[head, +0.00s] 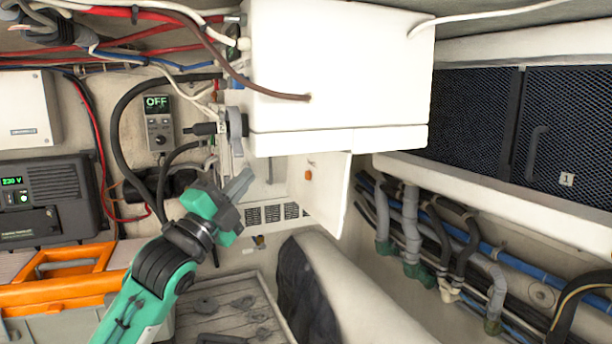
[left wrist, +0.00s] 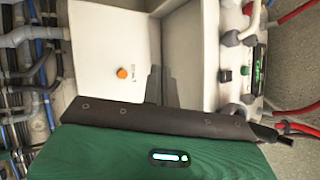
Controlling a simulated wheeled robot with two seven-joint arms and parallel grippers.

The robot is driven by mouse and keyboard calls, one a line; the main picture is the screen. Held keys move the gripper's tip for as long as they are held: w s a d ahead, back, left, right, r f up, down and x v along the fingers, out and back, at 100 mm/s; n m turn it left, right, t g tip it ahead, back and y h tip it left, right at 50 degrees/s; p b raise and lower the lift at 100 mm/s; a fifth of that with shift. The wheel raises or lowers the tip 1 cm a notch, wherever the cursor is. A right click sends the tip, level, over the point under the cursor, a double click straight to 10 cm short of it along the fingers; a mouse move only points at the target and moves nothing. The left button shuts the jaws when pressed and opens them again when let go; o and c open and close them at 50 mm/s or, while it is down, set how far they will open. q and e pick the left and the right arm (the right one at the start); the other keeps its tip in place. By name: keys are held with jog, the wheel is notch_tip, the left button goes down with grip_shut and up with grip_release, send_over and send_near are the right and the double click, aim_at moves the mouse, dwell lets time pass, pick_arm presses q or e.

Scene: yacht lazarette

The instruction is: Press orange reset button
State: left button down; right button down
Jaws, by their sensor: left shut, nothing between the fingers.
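The orange reset button (head: 308,175) is a small round knob on a white panel (head: 328,195) below a large white box. It also shows in the left wrist view (left wrist: 122,73), with a small dark marking beside it on the panel. My left gripper (head: 243,182) is shut and empty, left of the button in the head view and apart from it in the picture. In the left wrist view its closed grey fingers (left wrist: 160,86) show just right of the button. I cannot tell how far the fingertips are from the panel. My right gripper is not in view.
The white box (head: 340,75) overhangs the panel. Left are cables, a control unit reading OFF (head: 158,122), a dark unit reading 230 V (head: 45,200) and an orange toolbox (head: 60,280). Pipes and hoses (head: 430,240) run along the right wall.

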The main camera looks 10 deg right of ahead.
pick_arm(q)
jog(key=w+d, duration=0.2)
jog(key=d, duration=0.6)
jog(key=shift+w+d+f, duration=0.2)
jog(key=shift+w+f, duration=0.2)
jog(key=shift+d, duration=0.1)
dwell(1.7)
jog(key=shift+w+d, duration=0.1)
jog(key=shift+d, duration=0.2)
jog(key=shift+w+d+f, duration=0.1)
jog(key=shift+w+d, duration=0.05)
jog(key=shift+d, duration=0.35)
dwell(0.7)
jog(key=shift+a, duration=0.15)
jog(key=shift+s+a, duration=0.3)
jog(key=shift+a, duration=0.5)
jog(key=shift+s+a+r+p, duration=0.1)
jog(key=shift+s+a, duration=0.15)
jog(key=shift+a, duration=0.55)
jog(key=shift+s+a+r+p, duration=0.1)
jog(key=shift+s+a, duration=0.15)
jog(key=shift+a, duration=0.5)
jog(key=shift+s+a+r+p, duration=0.1)
jog(key=shift+s+a, duration=0.15)
jog(key=shift+a, duration=0.55)
